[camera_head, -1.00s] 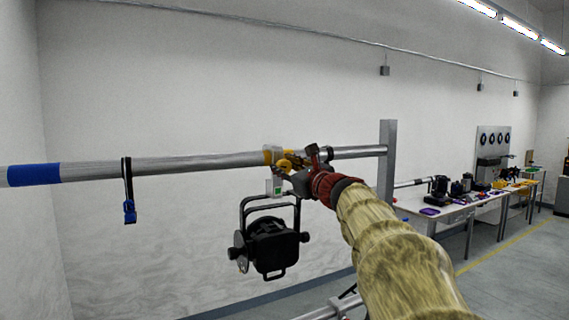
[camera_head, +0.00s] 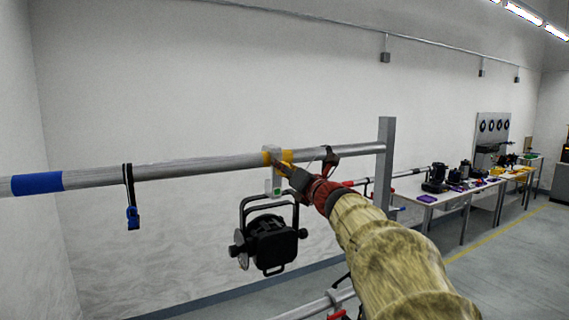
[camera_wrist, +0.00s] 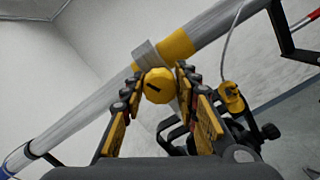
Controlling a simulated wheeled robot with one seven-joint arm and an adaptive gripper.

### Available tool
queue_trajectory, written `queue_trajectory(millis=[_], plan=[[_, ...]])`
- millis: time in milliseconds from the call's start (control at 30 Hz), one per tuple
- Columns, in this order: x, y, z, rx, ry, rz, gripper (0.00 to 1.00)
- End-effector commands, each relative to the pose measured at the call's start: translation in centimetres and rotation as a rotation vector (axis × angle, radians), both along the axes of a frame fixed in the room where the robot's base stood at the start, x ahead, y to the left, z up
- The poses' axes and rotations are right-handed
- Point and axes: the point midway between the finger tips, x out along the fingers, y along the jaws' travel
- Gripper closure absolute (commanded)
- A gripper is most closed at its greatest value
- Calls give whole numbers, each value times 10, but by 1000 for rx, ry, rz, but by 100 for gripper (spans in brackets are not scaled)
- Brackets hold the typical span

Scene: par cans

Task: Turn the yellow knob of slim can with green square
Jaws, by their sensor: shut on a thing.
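The black slim can (camera_head: 270,243) hangs in its yoke below a silver pipe in the head view. A pale tag with a green square (camera_head: 276,191) shows above the yoke. The yellow knob (camera_wrist: 158,86), with a dark slot mark, is on the clamp in the wrist view. My gripper (camera_wrist: 160,77) has its yellow-padded fingers on either side of the knob, shut on it. In the head view my gripper (camera_head: 288,172) reaches the clamp from the right and covers the knob. The can is partly hidden behind my fingers in the wrist view.
The pipe (camera_head: 200,168) runs to a grey post (camera_head: 386,160). A black strap with a blue buckle (camera_head: 131,215) hangs at left. A thin cable with a yellow fitting (camera_wrist: 231,97) hangs right of my fingers. Tables (camera_head: 428,198) with tools stand at right.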

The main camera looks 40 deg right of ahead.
Motion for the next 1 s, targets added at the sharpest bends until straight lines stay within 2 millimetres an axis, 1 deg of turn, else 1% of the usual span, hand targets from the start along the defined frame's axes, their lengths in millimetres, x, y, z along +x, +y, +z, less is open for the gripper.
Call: queue_trajectory(millis=[100,333,867,900,1000], plan=[[1,0,-1,61,-11,3,95],[0,-1,-3,130,-26,6,95],[0,-1,-4,149,-31,7,95],[0,-1,-4,149,-31,7,68],[0,-1,-3,148,-31,6,62]])
